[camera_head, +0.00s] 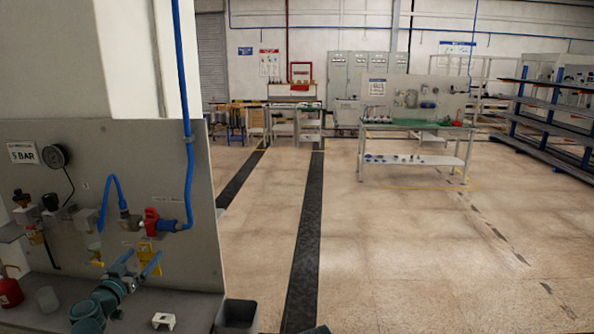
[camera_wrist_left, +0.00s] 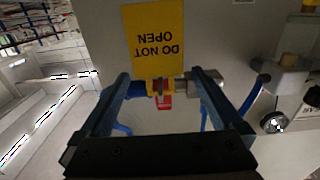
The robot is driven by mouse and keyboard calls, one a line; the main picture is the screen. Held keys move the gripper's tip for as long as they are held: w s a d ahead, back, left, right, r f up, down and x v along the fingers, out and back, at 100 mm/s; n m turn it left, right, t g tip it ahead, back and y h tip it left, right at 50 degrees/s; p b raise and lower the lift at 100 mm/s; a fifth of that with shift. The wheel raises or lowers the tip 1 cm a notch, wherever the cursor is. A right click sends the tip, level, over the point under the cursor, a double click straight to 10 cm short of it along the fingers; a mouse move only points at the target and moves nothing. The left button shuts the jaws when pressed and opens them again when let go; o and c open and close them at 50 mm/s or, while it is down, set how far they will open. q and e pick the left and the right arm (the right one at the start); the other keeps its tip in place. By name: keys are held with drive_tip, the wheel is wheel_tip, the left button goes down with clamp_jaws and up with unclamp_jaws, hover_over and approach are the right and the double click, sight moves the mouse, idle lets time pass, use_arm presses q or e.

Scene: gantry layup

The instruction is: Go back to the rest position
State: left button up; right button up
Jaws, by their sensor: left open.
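My left gripper (camera_head: 137,259) is in front of the grey panel (camera_head: 90,160), just below the red valve handle (camera_head: 152,222) on the blue pipe. Its two fingers are spread with nothing between them that I can see held. In the left wrist view the open fingers (camera_wrist_left: 160,76) frame the red handle (camera_wrist_left: 164,102) and a yellow "DO NOT OPEN" tag (camera_wrist_left: 154,40), shown upside down. The tag (camera_head: 147,247) is partly hidden by the gripper in the head view. I cannot tell whether the fingers touch it. My right gripper is out of view.
A pressure gauge (camera_head: 56,155) and fittings are on the panel's left. The floor to the right is open up to a green-topped workbench (camera_head: 415,125).

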use_arm(q)
drive_tip(key=s, duration=0.7)
drive_tip(key=shift+a+r, duration=0.2)
drive_tip(key=shift+r, duration=0.05)
